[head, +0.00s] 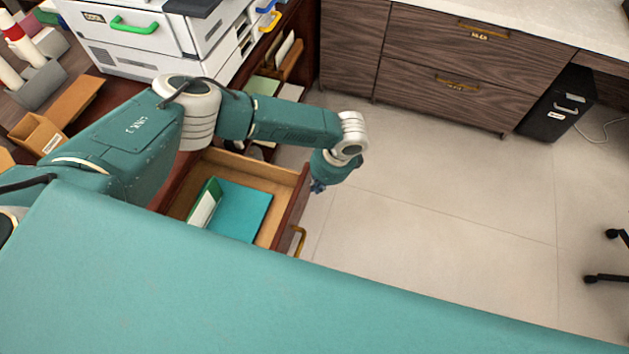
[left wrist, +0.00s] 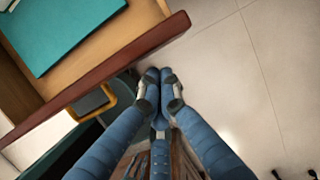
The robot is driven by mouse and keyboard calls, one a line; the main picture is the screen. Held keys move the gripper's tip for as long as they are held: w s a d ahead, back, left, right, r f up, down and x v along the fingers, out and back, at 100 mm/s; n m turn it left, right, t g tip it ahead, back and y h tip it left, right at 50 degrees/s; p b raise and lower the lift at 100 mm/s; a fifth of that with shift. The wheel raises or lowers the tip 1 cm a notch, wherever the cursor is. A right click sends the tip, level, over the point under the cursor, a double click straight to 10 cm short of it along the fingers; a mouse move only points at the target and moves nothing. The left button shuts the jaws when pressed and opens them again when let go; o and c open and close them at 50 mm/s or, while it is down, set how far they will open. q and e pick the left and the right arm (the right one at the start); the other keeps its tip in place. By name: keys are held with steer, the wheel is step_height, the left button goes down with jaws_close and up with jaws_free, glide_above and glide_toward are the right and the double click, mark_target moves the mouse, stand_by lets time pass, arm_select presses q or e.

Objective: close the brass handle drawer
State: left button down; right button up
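The open wooden drawer (head: 292,205) sticks out of the desk, with its brass handle (head: 300,240) on the reddish-brown front. In the left wrist view the drawer's front edge (left wrist: 125,68) runs diagonally, and the brass handle (left wrist: 97,104) hangs to the left of my fingers. A teal folder (head: 243,211) and a green-and-white item (head: 205,204) lie inside. My left gripper (head: 318,186) is just outside the drawer front, near its far end. In the wrist view its blue fingertips (left wrist: 159,76) meet, with nothing between them. My right gripper is out of view.
A white printer-like machine (head: 135,35) stands on the desk. A dark wood cabinet (head: 425,60) with closed brass-handled drawers stands at the back, beside a black cabinet (head: 556,103). Chair legs (head: 607,279) show at right. The tiled floor (head: 450,190) between is clear.

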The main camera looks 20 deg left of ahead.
arm_select(q)
steer(key=shift+a, duration=0.35)
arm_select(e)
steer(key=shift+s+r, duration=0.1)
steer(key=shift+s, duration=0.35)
arm_select(q)
steer(key=shift+a, duration=0.15)
